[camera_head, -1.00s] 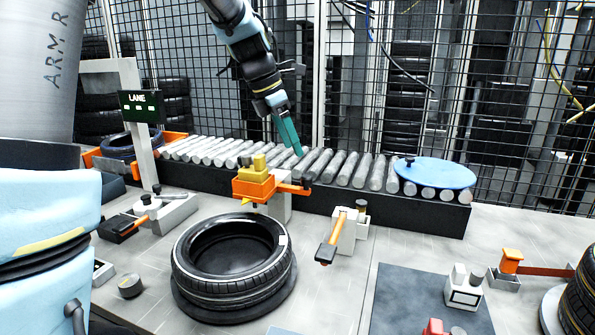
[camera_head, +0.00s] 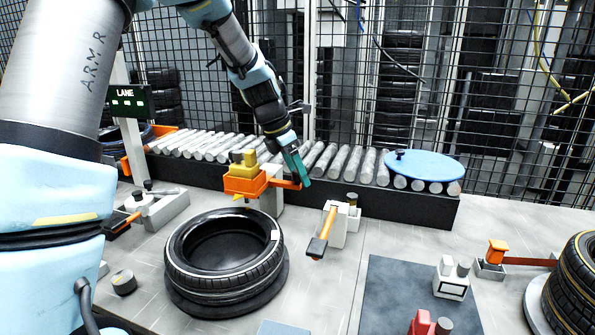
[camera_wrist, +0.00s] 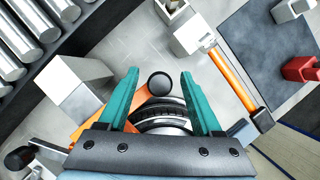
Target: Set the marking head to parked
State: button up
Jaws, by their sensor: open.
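The marking head (camera_head: 245,182) is an orange body with a yellow top, on a pale post beside the conveyor and behind the tyre (camera_head: 222,252). An orange arm runs right from it to a dark knob, now mostly hidden by my gripper (camera_head: 298,170). In the wrist view, my gripper (camera_wrist: 158,75) is open, its teal fingers on either side of the round black knob (camera_wrist: 160,84). I cannot tell whether they touch it. The orange arm (camera_wrist: 92,126) comes in from the left, and part of the tyre (camera_wrist: 160,120) shows below the knob.
The roller conveyor (camera_head: 330,160) runs behind, with a blue disc (camera_head: 427,165) at its right end. An orange-handled lever (camera_head: 325,232) stands right of the tyre. A dark mat (camera_head: 400,295) bears a white block (camera_head: 451,280). A mesh fence closes the back.

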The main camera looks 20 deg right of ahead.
jog(key=shift+c, duration=0.3)
grip_shut()
dwell(1.1)
